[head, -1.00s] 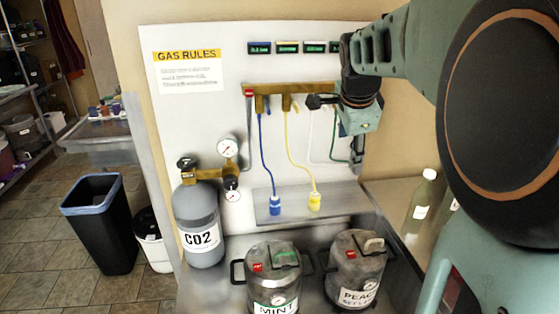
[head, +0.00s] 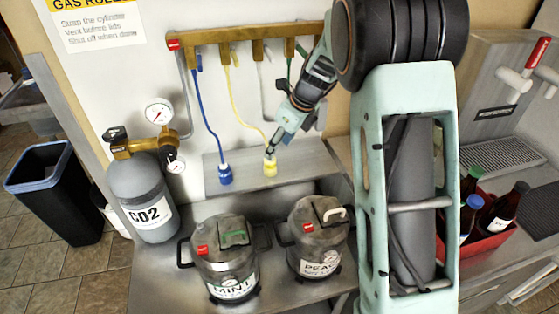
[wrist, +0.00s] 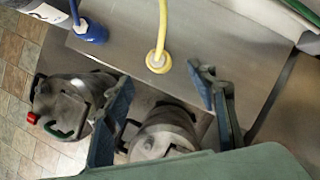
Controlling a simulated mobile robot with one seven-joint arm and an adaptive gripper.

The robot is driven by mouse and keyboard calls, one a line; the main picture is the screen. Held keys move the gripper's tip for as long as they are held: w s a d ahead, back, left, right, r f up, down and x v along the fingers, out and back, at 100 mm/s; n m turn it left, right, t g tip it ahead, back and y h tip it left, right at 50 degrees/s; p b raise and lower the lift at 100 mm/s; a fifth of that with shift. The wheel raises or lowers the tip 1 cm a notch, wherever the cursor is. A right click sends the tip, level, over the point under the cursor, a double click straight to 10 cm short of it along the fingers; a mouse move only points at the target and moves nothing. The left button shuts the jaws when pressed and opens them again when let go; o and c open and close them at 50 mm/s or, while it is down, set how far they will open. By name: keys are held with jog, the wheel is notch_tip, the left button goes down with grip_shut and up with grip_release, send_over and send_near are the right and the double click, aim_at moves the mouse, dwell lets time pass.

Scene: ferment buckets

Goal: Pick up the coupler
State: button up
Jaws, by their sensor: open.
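A yellow coupler (head: 270,167) on a yellow hose stands on the metal shelf (head: 310,168). A blue coupler (head: 225,175) on a blue hose stands to its left. My gripper (head: 273,146) is open and just above the yellow coupler in the head view. In the wrist view the yellow coupler (wrist: 158,62) lies just beyond the gap between my open fingers (wrist: 165,88), with nothing between them. The blue coupler (wrist: 91,32) is at the upper left there. Other hoses behind my arm are partly hidden.
The MINT keg (head: 225,258) and the PEACH keg (head: 318,238) stand below the shelf. A CO2 cylinder (head: 140,195) with gauges is at the left. A brass manifold (head: 240,33) is above. A red crate (head: 490,230) of bottles is at the right.

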aim_at(273, 160)
jog(key=x, duration=0.4)
jog(key=shift+a+f, duration=0.1)
jog(key=shift+f, duration=0.05)
jog(key=shift+p+x, duration=0.45)
jog(key=shift+x, duration=2.55)
jog(key=shift+s+f, duration=0.1)
jog(key=shift+s, duration=0.05)
jog(key=c, duration=1.4)
